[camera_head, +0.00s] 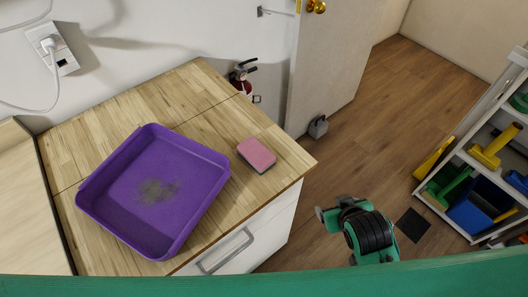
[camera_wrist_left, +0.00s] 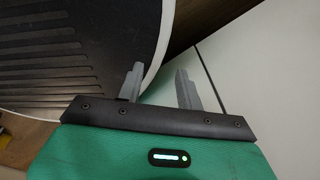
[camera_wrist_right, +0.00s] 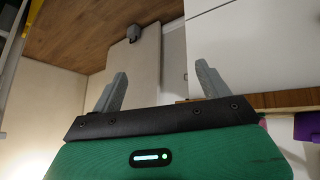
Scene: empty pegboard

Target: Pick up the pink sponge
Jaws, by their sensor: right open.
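The pink sponge (camera_head: 257,154), with a dark underside, lies on the wooden counter (camera_head: 212,125) near its right corner. A sliver of pink (camera_wrist_right: 262,123) at the right of the right wrist view appears to be the same sponge. My right gripper (camera_head: 328,212) is off the counter's right side, apart from the sponge. In the right wrist view its fingers (camera_wrist_right: 160,85) are spread with nothing between them. My left gripper (camera_wrist_left: 160,82) is outside the head view. Its own wrist view shows its fingers apart and empty, near a dark ribbed surface.
A purple tray (camera_head: 190,155) with a dark dirty patch stands left of the sponge. Below the counter is a white drawer front (camera_head: 262,232) with a handle. A shelf (camera_head: 455,158) with tools and a blue bin stands at right.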

